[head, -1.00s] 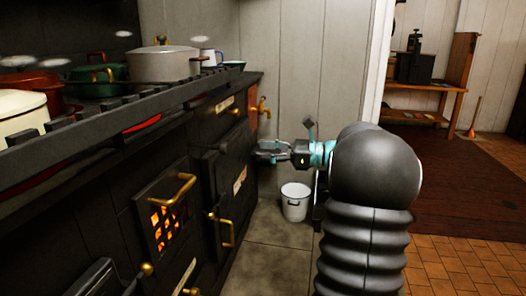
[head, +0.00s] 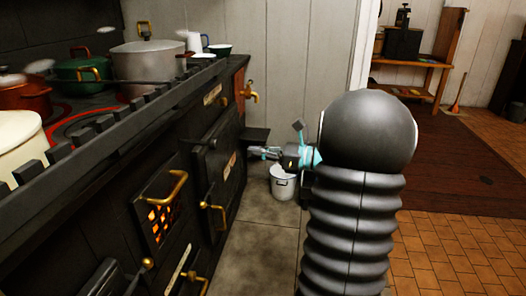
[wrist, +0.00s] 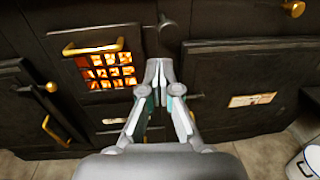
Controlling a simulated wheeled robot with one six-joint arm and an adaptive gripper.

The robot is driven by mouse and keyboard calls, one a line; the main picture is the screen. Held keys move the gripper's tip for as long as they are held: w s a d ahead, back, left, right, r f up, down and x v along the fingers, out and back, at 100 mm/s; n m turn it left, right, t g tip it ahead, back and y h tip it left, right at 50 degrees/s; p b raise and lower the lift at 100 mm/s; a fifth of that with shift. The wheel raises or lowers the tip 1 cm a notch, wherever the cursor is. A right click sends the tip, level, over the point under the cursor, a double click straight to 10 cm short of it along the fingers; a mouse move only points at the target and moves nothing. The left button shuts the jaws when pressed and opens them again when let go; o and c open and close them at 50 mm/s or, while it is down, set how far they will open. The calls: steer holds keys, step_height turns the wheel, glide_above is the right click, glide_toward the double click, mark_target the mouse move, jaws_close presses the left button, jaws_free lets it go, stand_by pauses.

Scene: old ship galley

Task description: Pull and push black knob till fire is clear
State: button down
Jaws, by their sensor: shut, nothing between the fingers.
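The black stove has a small firebox door (head: 158,209) with orange fire glowing behind its grate. The fire grate (wrist: 110,72) is also left of my fingers in the wrist view. A small dark round knob (wrist: 166,20) stands on the stove front just beyond my fingertips in the wrist view, right of the firebox door. My gripper (wrist: 158,66) is shut and empty, pointing at the stove front, apart from the knob. In the head view my gripper (head: 257,152) is at the stove's far end, partly dark against it.
An oven door (wrist: 245,88) with a label is right of my fingers. Brass handles (head: 215,212) stick out from the front. Several pots (head: 152,70) stand on top. A white bucket (head: 283,184) is on the floor beyond my arm. The floor (head: 265,225) along the stove is clear.

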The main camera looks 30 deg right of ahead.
mark_target(215, 146)
steer(key=x, duration=0.9)
steer(key=shift+w+a, duration=0.25)
steer(key=shift+a, duration=0.05)
